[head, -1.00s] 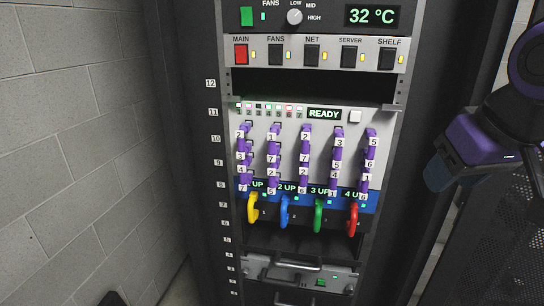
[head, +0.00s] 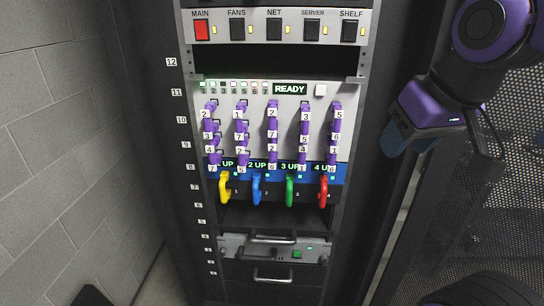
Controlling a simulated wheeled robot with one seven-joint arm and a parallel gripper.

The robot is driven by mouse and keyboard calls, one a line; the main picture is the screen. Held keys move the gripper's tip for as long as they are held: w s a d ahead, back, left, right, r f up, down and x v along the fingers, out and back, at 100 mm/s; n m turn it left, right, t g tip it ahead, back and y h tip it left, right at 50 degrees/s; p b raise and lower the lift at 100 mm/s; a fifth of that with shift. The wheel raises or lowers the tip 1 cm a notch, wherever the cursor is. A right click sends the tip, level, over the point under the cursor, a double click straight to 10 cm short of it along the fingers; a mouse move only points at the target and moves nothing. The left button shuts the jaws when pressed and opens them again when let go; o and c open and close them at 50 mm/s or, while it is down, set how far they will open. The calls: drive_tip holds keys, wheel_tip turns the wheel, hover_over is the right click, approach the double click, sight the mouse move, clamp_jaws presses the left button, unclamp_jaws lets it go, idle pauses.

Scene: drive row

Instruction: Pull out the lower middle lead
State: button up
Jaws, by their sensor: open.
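Four coloured loop leads hang in a row below the blue strip: yellow (head: 223,189), blue (head: 257,190), green (head: 290,190) and red (head: 323,191). The blue and green ones are the middle two. Above them, several purple numbered pieces (head: 272,128) stand in five columns on the pale panel (head: 320,120). I cannot tell from the picture which single piece is the lower middle lead. My gripper (head: 397,128) is at the right, in front of the rack's side and apart from all leads. It is open and empty; its fingers are hard to make out.
Above are a switch row with a red MAIN switch (head: 201,30) and a READY display (head: 290,89). A grey unit with handles (head: 273,246) sits below the leads. A block wall (head: 70,150) is close on the left; a perforated door (head: 480,220) stands right.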

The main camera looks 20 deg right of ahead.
drive_tip(key=w+a+f+m+g+y, duration=0.2)
drive_tip(key=w+a+f+m+g, duration=0.2)
drive_tip(key=w+f, duration=0.9)
wheel_tip(320, 180, down, 13)
drive_tip(key=w+a+m+g+h, duration=0.1)
drive_tip(key=w+a+m+h, duration=0.1)
drive_tip(key=h, duration=0.1)
drive_tip(key=t+h, duration=0.8)
drive_tip(key=t, duration=0.7)
approach(271, 156)
drive_tip(key=shift+x, duration=5.5)
